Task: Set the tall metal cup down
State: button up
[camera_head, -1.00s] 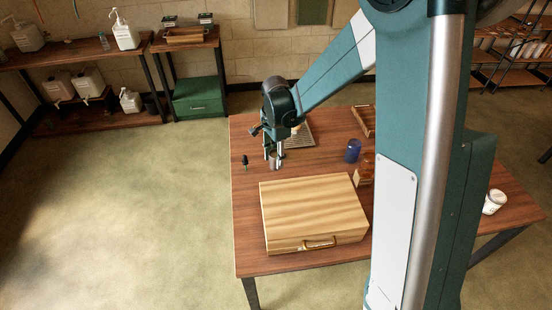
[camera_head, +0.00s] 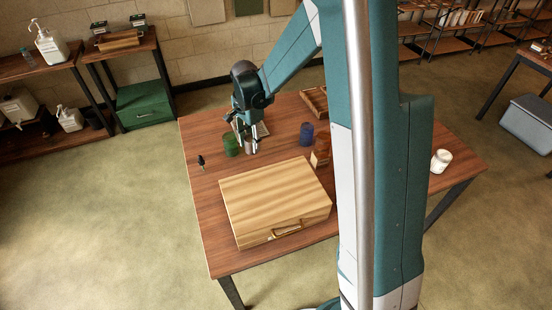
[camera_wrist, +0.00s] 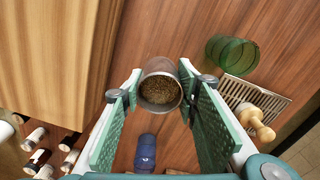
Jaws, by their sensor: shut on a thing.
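The tall metal cup (camera_wrist: 160,88) is between my gripper's fingers in the wrist view, with brown grainy stuff inside. My gripper (camera_wrist: 160,97) is shut on its sides. In the head view the metal cup (camera_head: 251,145) shows small at the tips of my gripper (camera_head: 253,148), over the table (camera_head: 205,190) behind the wooden case. I cannot tell whether its base touches the table. A green cup (camera_head: 231,146) stands close to its left; it also shows at the right in the wrist view (camera_wrist: 232,54).
A wooden case (camera_head: 275,198) fills the table's front middle. A blue cup (camera_head: 307,134), a wooden rack (camera_head: 320,154) and a white jar (camera_head: 441,161) stand to the right. A slatted tray (camera_wrist: 255,92) and a wooden knobbed object (camera_wrist: 257,122) lie near my gripper. A small black object (camera_head: 201,161) stands left.

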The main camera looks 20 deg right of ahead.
jog(key=w+d, duration=0.1)
jog(key=d, duration=1)
jog(key=shift+w+d, duration=0.2)
jog(key=shift+w, duration=0.1)
jog(key=shift+f+b, duration=0.65)
jog(key=shift+f, duration=2.4)
jog(key=shift+f, duration=1.9)
jog(key=shift+f+b, duration=0.15)
jog(key=shift+b, duration=0.25)
jog(key=o, duration=0.9)
